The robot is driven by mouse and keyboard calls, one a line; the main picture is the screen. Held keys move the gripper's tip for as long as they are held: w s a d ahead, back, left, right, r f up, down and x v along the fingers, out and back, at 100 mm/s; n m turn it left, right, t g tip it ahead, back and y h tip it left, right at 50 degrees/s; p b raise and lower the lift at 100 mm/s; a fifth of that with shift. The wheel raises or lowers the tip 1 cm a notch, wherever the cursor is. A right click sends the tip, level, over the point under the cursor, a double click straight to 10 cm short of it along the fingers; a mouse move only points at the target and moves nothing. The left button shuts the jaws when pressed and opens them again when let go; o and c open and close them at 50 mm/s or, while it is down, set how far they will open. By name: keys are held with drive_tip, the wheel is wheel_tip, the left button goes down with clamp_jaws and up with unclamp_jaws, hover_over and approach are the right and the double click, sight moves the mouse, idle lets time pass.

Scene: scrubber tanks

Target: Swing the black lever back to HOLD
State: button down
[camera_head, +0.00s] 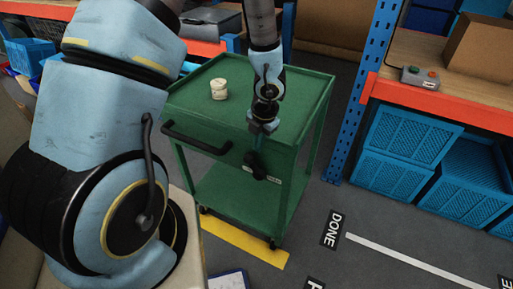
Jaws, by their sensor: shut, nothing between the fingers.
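My gripper (258,172) points down in front of the green cart (318,90), near its front panel. It is shut and empty. I cannot make out the black lever for certain. The dark parts at my gripper's tip blend together, and I cannot tell whether any of them belongs to a lever. A small pale label (275,181) shows on the cart's front panel beside my gripper, too small to read. My wrist and gripper hide part of that panel. I cannot tell whether my gripper touches the cart.
A black bar handle (195,140) sticks out at the cart's front left. A cream pot (219,90) stands on the cart top. A blue rack post (361,100), an orange shelf edge (430,105) and blue crates (405,138) stand right. Open floor lies around a DONE label (332,230).

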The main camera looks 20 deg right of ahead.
wheel_tip(320, 180, up, 6)
drive_tip(key=a+p, duration=0.1)
drive_tip(key=shift+w+a+r, duration=0.2)
drive_tip(key=shift+w+r, duration=0.05)
drive_tip(key=shift+w, duration=0.1)
drive_tip(key=s+a+r+m, duration=0.1)
drive_tip(key=a+r+m, duration=0.6)
drive_tip(key=a+m, duration=0.3)
drive_tip(key=s+a+r+m+h, duration=0.1)
drive_tip(key=s+a+r+m, duration=0.1)
drive_tip(key=a+r+m, duration=0.5)
drive_tip(key=a+m, duration=0.4)
drive_tip(key=m, duration=0.5)
drive_tip(key=shift+m, duration=0.3)
